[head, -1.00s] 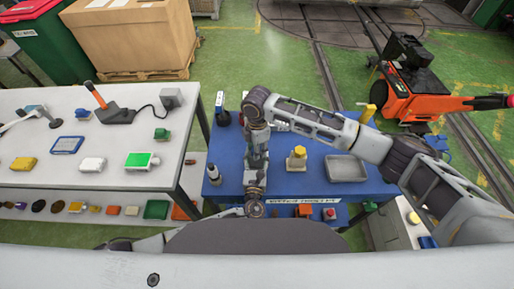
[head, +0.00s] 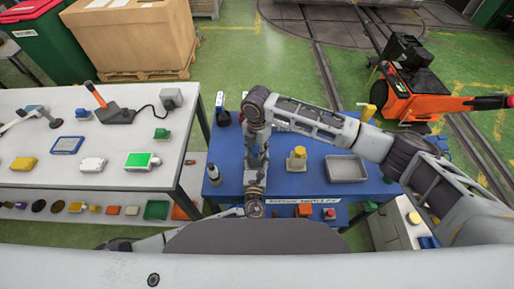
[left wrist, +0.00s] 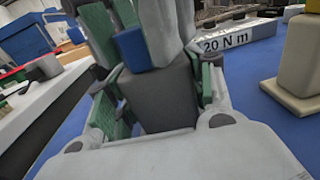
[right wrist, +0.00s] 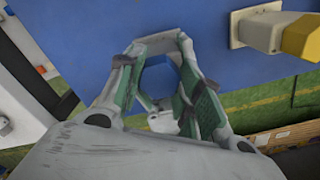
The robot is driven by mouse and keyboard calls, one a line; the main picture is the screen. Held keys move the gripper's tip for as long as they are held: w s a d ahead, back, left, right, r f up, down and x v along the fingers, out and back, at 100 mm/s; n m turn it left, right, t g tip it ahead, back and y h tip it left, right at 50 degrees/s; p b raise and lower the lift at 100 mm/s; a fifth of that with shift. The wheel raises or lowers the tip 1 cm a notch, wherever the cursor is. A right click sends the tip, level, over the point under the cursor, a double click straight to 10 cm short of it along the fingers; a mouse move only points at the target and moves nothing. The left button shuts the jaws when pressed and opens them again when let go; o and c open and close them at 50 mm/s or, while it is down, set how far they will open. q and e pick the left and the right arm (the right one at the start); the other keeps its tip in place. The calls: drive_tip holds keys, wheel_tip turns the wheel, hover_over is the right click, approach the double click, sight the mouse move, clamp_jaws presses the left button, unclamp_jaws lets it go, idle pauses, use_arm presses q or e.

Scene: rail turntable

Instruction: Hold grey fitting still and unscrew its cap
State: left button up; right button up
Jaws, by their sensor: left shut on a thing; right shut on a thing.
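In the head view my right gripper (head: 260,145) comes down over the blue table and meets my left gripper (head: 255,172) end to end. In the left wrist view a blue cap (left wrist: 133,48) shows between green-padded fingers, with pale parts of my right gripper just beyond it. In the right wrist view the right gripper (right wrist: 160,85) is shut around the blue cap (right wrist: 158,78). How far the cap stands off the fitting cannot be seen.
A cream fitting with a yellow cap (head: 298,158) stands just right of the grippers. A grey tray (head: 346,169) lies further right. The white table (head: 60,120) holds several tools and blocks.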

idle(0.5)
drive_tip(key=shift+n, duration=3)
drive_tip(key=shift+f, duration=0.1)
drive_tip(key=o, duration=1.1)
drive_tip(key=shift+o, duration=0.6)
drive_tip(key=shift+r, duration=2.1)
